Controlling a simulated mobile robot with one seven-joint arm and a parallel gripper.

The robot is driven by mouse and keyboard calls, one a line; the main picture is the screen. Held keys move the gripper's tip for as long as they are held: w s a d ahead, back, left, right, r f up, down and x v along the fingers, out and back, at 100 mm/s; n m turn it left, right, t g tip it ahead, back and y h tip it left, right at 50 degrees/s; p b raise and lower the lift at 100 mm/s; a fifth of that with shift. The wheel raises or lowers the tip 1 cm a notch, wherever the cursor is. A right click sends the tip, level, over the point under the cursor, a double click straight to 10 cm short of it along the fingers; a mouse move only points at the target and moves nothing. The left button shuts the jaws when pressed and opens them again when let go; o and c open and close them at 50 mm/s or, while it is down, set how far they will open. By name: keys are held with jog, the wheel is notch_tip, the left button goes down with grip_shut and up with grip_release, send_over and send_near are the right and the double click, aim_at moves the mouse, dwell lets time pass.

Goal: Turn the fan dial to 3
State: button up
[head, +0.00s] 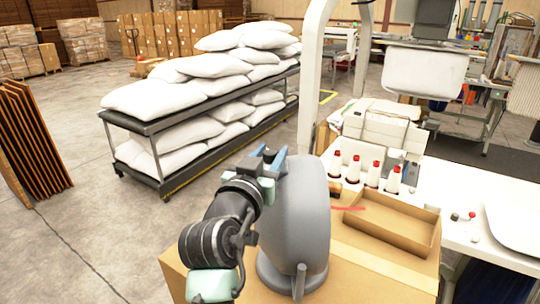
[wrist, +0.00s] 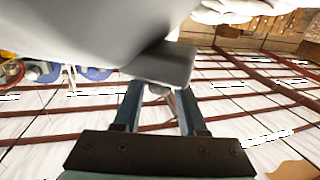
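The grey fan (head: 300,215) stands on a cardboard box, its rounded housing seen from behind or the side. My gripper (head: 272,160) is at the upper left of the housing, its two blue fingers apart. In the wrist view the fan's pale housing (wrist: 90,25) fills the top left. A grey block-like part (wrist: 165,63) juts from it just past the fingertips of my gripper (wrist: 160,90). I cannot tell whether this part is the dial. No numbers or markings are readable. Nothing is clearly held between the fingers, and contact cannot be judged.
The cardboard box (head: 375,275) under the fan also carries an open shallow carton (head: 392,228) on the right. White cones with red tops (head: 373,174) stand behind it on a white table. A shelf cart (head: 160,124) with white pillows is behind left.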

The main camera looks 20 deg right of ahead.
jog(key=shift+o, duration=1.3)
jog(key=b+v, duration=0.4)
jog(key=v, duration=0.9)
jog(key=shift+b, duration=0.3)
jog(key=s+a+r+n+t+y, duration=0.2)
jog(key=s+a+r+t+y, duration=0.1)
jog(key=r, duration=0.5)
jog(key=s+a+r+n+t+y, duration=0.3)
jog(key=s+r+t+y, duration=0.1)
jog(key=r, duration=0.3)
jog(key=s+a+r+n+t+y, duration=0.2)
jog(key=s+a+r+t+y, duration=0.2)
jog(key=r+t, duration=0.2)
notch_tip(320, 180, up, 3)
jog(key=shift+s+f+n, duration=0.15)
jog(key=shift+s+n, duration=0.15)
